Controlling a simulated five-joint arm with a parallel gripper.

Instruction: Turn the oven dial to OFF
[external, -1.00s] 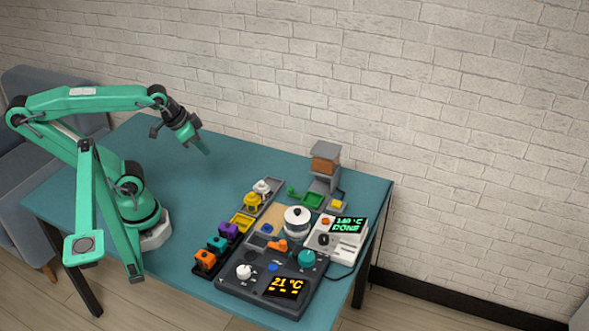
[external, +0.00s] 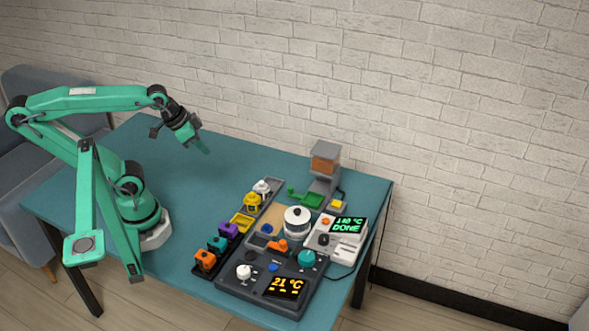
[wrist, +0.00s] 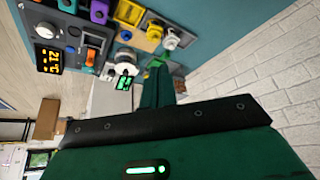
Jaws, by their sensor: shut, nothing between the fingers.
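A dark grey control panel (external: 228,287) lies at the table's front right, with an amber display (external: 285,287) reading 21 °C. On it are a white dial (external: 243,271), a teal dial (external: 307,258) and an orange lever (external: 277,246). Behind it, a white unit (external: 350,251) has a green display (external: 347,226) that seems to read 140 °C DONE, and a black knob (external: 323,239). No OFF marking is readable, and I cannot tell which dial is the oven's. My gripper (external: 205,150) is shut and empty, raised well left of the panel. It also shows in the wrist view (wrist: 157,82).
Orange, teal and purple blocks (external: 217,243) line the panel's left edge. Yellow and white pieces (external: 253,202) sit on a grey tray behind. A white lidded pot (external: 297,222) and a grey dispenser (external: 324,172) stand nearby. The table's middle is clear; a brick wall is behind.

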